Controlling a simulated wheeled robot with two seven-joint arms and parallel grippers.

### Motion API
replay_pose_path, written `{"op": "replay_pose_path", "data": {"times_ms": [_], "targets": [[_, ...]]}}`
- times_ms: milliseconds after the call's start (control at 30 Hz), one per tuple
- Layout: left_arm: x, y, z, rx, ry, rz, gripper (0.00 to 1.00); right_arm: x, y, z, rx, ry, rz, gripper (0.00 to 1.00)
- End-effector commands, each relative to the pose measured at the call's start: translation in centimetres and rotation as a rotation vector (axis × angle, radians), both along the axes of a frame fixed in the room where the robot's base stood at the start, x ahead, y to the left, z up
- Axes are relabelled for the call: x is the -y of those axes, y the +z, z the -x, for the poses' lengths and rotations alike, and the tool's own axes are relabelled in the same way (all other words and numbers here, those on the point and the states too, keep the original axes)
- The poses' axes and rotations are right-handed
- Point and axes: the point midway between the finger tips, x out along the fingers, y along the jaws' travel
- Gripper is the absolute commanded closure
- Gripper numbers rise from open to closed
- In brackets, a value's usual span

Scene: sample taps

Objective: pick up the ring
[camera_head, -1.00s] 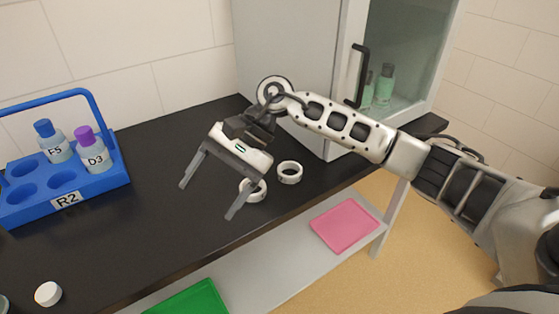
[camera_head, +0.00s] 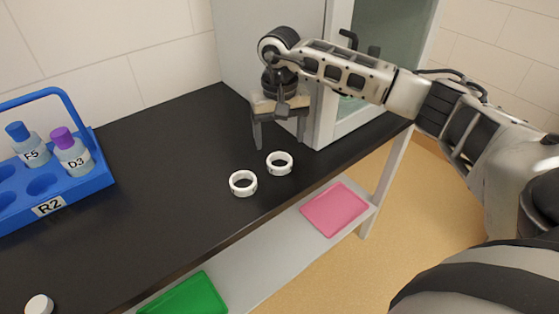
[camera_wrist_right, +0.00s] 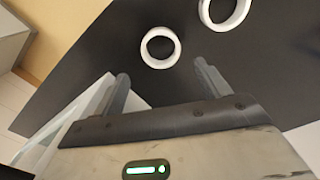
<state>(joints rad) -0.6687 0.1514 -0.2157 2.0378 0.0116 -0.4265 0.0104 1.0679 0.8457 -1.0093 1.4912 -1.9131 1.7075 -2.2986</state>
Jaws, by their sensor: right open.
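Two white rings lie flat on the black tabletop. The right-hand ring (camera_head: 279,172) is nearer the cabinet, and the left-hand ring (camera_head: 243,191) is a little nearer the table's front edge. My right gripper (camera_head: 280,143) points down, open and empty, just behind the right-hand ring and apart from it. In the right wrist view, the right-hand ring (camera_wrist_right: 160,63) lies ahead of the gap between the open fingertips (camera_wrist_right: 162,72). The left-hand ring (camera_wrist_right: 231,26) is farther off, cut by the top edge. My left gripper is not in view.
A grey cabinet (camera_head: 265,45) with a glass door stands close behind my right gripper. A blue rack (camera_head: 85,185) with two bottles is at the left. A white cap (camera_head: 39,304) lies at the front left. The tabletop (camera_head: 165,165) between rack and rings is clear.

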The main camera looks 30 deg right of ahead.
Motion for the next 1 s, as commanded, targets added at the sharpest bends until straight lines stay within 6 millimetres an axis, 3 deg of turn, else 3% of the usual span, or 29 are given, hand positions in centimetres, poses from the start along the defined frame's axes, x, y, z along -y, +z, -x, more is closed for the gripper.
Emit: {"op": "replay_pose_path", "data": {"times_ms": [167, 433, 733, 767, 900, 1000], "targets": [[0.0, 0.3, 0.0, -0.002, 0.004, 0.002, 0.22, -0.1, -1.2, 0.0, -0.003, 0.000, -0.002, 0.25], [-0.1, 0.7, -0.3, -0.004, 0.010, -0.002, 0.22, -0.4, -5.0, -0.1, -0.002, 0.000, -0.003, 0.25], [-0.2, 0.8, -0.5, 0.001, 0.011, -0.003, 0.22, -0.3, -5.7, -0.1, 0.000, 0.000, -0.001, 0.25], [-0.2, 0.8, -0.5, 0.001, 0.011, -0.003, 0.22, -0.3, -5.7, -0.1, 0.000, 0.000, -0.001, 0.30], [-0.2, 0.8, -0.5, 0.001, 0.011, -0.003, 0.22, -0.3, -5.7, -0.1, 0.000, 0.000, -0.001, 0.69], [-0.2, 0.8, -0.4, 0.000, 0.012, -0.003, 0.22, -0.3, -5.7, -0.1, 0.001, 0.000, -0.002, 0.73]]}}
